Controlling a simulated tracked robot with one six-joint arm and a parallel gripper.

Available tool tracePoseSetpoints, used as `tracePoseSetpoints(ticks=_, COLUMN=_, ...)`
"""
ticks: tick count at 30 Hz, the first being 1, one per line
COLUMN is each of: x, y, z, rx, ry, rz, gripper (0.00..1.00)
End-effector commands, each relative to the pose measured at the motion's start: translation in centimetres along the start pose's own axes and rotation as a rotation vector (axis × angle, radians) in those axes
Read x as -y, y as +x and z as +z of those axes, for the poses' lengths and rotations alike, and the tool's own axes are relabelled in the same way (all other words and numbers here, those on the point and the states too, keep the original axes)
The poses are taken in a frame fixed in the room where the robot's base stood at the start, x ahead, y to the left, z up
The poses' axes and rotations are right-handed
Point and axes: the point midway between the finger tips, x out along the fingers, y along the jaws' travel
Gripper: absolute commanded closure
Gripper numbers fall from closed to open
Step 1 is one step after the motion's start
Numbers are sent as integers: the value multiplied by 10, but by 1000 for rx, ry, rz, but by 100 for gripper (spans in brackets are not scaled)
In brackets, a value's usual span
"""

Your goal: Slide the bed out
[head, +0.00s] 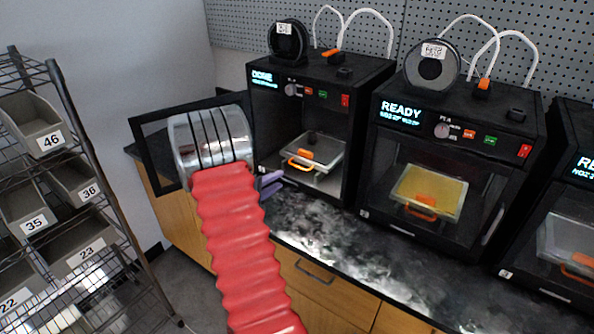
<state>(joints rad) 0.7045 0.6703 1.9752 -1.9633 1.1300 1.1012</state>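The left printer (352,98) shows "DONE" on its display, and its framed door (152,150) stands swung open to the left. Its bed (327,152) is a light plate inside the chamber, with an orange handle (298,162) at its front edge. A small dark print (307,140) stands on the bed. My gripper (272,186) has purple fingers that show just right of my silver wrist, in front of the printer's lower left corner. It is to the left of the handle and apart from it. My wrist hides part of the fingers, so their opening is unclear.
A second printer (461,125) reading "READY" stands to the right, its door closed over a yellowish bed (432,187). A third printer (568,225) is cut off at the right edge. The dark countertop (330,235) in front is clear. A wire rack (75,125) with numbered bins stands left.

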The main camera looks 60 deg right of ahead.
Motion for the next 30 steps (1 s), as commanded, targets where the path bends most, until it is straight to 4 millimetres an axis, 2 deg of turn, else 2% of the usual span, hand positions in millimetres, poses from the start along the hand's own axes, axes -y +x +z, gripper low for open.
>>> tracePoseSetpoints(ticks=21, x=0, y=103, z=1, rx=1, ry=0, rz=0, gripper=74)
tracePoseSetpoints(ticks=27, x=0, y=126, z=0, rx=1, ry=0, rz=0, gripper=74)
tracePoseSetpoints(ticks=30, x=0, y=130, z=0, rx=-1, ry=-1, rz=0, gripper=74)
